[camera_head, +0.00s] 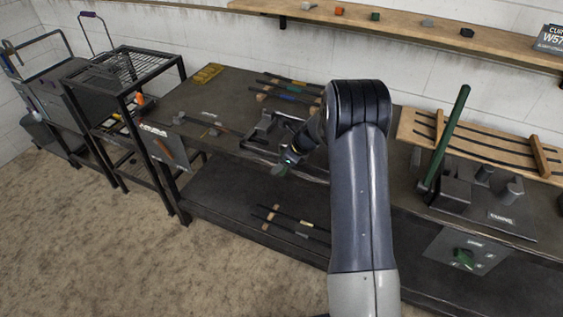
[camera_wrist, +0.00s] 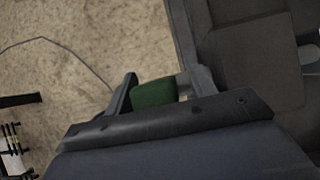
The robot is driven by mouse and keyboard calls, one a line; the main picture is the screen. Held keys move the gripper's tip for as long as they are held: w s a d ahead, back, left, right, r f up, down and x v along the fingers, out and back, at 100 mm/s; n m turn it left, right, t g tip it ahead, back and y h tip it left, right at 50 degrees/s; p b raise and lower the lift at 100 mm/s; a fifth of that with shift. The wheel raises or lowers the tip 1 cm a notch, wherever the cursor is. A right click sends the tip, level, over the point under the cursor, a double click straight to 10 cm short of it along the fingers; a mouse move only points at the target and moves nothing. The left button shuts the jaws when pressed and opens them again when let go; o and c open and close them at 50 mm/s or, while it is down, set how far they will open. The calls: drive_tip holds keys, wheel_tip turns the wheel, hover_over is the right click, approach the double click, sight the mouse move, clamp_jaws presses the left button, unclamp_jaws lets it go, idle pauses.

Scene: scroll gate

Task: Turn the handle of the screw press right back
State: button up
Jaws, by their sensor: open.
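The screw press (camera_head: 262,131) appears to be the dark metal frame on the bench, partly hidden behind my arm. A green handle (camera_head: 278,170) shows at the bench's front edge, just below my gripper (camera_head: 287,161). In the wrist view, the green handle (camera_wrist: 154,93) lies between the two fingers of my open gripper (camera_wrist: 163,86), nearer the left finger. A grey rod end shows at its right. I cannot tell whether either finger touches it. The screw is mostly hidden.
The workbench (camera_head: 215,95) carries several rods at the back. A bending tool with a long green lever (camera_head: 446,135) stands to the right. A black wire rack (camera_head: 130,68) stands left. A wall shelf (camera_head: 400,27) runs above. The floor (camera_head: 120,250) in front is clear.

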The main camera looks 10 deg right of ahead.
drive_tip(key=shift+r, duration=0.1)
drive_tip(key=b+v, duration=0.2)
drive_tip(key=v, duration=0.8)
drive_tip(key=shift+r, duration=0.3)
drive_tip(key=shift+s+d, duration=0.1)
drive_tip(key=shift+s, duration=0.05)
drive_tip(key=p+x, duration=0.2)
drive_tip(key=x, duration=0.8)
drive_tip(key=shift+f, duration=0.15)
drive_tip(key=shift+w+f, duration=0.2)
drive_tip(key=shift+f, duration=0.1)
drive_tip(key=shift+r, duration=0.15)
